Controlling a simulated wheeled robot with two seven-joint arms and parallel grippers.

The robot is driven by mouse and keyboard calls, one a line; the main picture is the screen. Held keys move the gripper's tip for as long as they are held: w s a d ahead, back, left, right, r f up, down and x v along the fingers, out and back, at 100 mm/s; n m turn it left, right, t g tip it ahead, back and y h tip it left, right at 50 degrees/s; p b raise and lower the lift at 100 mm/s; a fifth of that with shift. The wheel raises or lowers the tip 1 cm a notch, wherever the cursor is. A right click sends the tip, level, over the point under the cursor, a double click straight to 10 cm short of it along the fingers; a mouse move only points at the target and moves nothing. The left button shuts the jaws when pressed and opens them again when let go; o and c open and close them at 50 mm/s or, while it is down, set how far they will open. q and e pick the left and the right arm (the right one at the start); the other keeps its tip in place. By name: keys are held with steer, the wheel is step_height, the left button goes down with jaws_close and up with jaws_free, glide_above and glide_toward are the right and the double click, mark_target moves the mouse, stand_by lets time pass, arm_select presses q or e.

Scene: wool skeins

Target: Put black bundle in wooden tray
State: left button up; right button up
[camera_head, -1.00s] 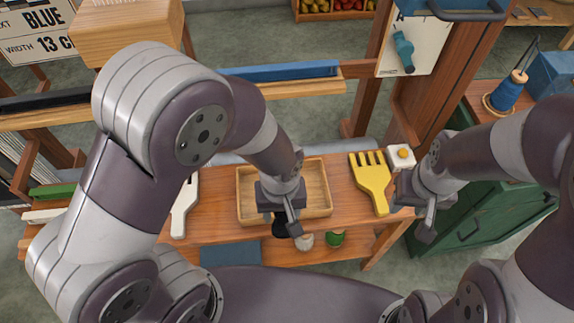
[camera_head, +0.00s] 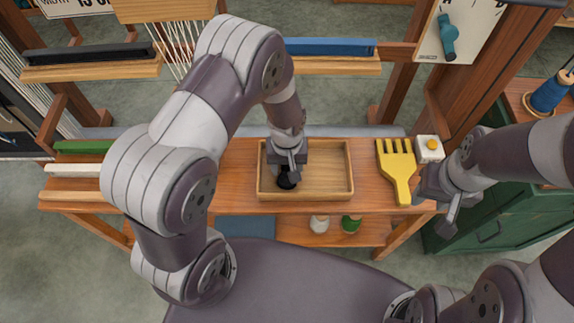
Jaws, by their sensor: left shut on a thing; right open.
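The black bundle (camera_head: 286,181) shows as a small dark shape at the tips of my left gripper (camera_head: 290,168). The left gripper is shut on it and partly hides it. The wooden tray (camera_head: 325,192) is a shallow rectangular box on the wooden bench. The bundle and the gripper are over the left part of the tray, inside its outline in the picture. I cannot tell whether the bundle touches the tray floor. The right half of the tray is empty. My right gripper (camera_head: 447,215) is open and empty, in front of the bench's right end.
A yellow fork-shaped comb (camera_head: 397,170) lies right of the tray, near a white block with a yellow button (camera_head: 430,148). White (camera_head: 319,223) and green (camera_head: 351,223) bundles sit on the lower shelf. Loom beams with a blue bar (camera_head: 330,47) stand behind.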

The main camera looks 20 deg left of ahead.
mark_target(286, 169)
arm_select(q)
steer(key=shift+s, duration=0.1)
steer(key=o, duration=1)
steer(key=shift+f, duration=0.1)
steer(key=shift+r, duration=0.35)
step_height(286, 169, up, 12)
steer(key=p, duration=0.2)
steer(key=s+a+r+m+t, duration=0.1)
steer(key=s+a+r+m, duration=0.2)
steer(key=s+a+r, duration=0.3)
steer(key=shift+s+r, duration=0.15)
steer(key=shift+s, duration=0.9)
